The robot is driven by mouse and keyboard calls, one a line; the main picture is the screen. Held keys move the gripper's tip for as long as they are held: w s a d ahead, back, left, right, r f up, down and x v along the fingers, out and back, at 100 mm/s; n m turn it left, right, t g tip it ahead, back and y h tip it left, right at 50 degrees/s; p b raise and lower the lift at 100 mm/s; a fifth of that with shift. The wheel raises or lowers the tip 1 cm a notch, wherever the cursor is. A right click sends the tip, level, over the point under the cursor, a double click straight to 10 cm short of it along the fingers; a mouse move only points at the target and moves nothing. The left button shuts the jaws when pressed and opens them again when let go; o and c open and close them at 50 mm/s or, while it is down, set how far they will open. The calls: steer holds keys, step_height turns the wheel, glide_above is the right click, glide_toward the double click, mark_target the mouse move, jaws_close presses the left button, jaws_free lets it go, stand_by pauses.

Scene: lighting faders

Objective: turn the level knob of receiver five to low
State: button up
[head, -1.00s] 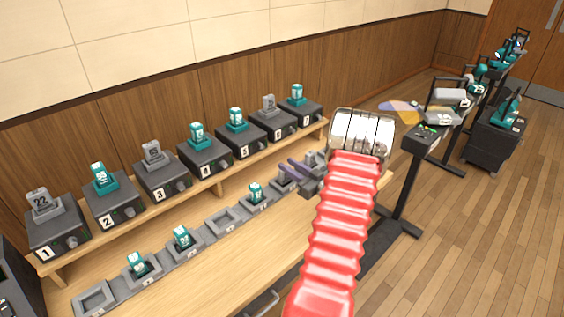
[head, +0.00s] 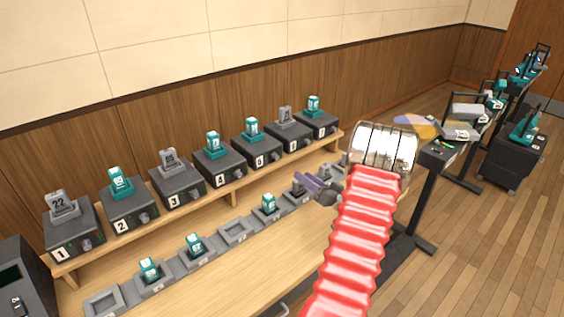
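Receiver five (head: 247,152) is a dark box on the raised wooden shelf, fifth from the left, with a teal unit standing in its top. Its number label is too small to read surely. Its level knob (head: 276,158) is a small dark shape at the right of the front face; its setting is too small to tell. My gripper (head: 304,181), with purple fingers, is over the lower row of cradles, right of and below receiver five in the picture, apart from the knob. Whether the fingers are open is not clear. My red ribbed arm hides part of the bench.
Several similar numbered receivers stand along the shelf (head: 160,233) on both sides. A grey row of cradles (head: 232,232) runs in front, some holding teal units. A dark stand (head: 428,190) is right of my arm. Bare wood lies at the bench's front (head: 235,275).

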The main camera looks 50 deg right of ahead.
mark_target(278, 158)
steer(key=m, duration=3.1)
steer(key=shift+w+r, duration=0.1)
steer(key=shift+r, duration=0.05)
steer(key=shift+w, duration=0.15)
steer(key=x, duration=1.3)
steer(key=shift+w, duration=0.25)
steer(key=shift+c, duration=0.2)
jaws_close()
